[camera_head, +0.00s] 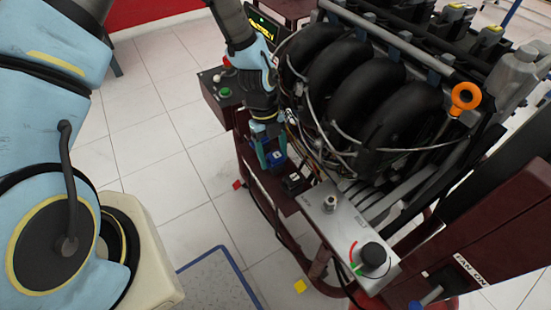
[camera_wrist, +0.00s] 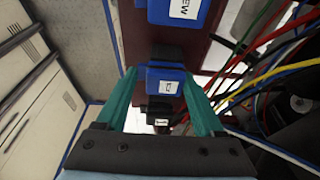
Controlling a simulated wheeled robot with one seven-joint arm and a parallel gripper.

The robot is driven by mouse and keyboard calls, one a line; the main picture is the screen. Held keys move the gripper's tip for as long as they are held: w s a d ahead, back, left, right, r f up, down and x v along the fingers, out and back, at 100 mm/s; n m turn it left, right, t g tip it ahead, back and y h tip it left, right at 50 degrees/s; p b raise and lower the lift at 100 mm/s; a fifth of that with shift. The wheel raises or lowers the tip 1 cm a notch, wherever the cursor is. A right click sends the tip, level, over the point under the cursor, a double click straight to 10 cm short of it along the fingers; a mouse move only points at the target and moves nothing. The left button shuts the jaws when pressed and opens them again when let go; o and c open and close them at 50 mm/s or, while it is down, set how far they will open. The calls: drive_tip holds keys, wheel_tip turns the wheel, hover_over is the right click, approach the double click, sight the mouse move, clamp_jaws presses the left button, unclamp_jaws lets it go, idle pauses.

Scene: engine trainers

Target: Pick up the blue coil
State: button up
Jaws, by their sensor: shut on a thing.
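The blue coil (camera_wrist: 165,80) is a small blue block with a white label and a dark top. In the wrist view it sits between the two green fingers of my gripper (camera_wrist: 163,92), which are shut on it. In the head view my gripper (camera_head: 270,150) is at the maroon ledge of the engine stand, with the blue coil (camera_head: 277,157) at its fingertips. I cannot tell whether the coil still touches the ledge. Another blue block with a white label (camera_wrist: 180,10) shows at the top of the wrist view.
A black block (camera_head: 294,183) sits on the ledge beside the coil. The engine with black intake pipes (camera_head: 350,80) stands close on the right. Coloured wires (camera_wrist: 255,60) run near the right finger. A grey panel with a black knob (camera_head: 373,255) is in front. Tiled floor is clear on the left.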

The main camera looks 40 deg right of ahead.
drive_tip(key=c, duration=0.9)
drive_tip(key=shift+c, duration=0.2)
drive_tip(key=shift+r, duration=0.1)
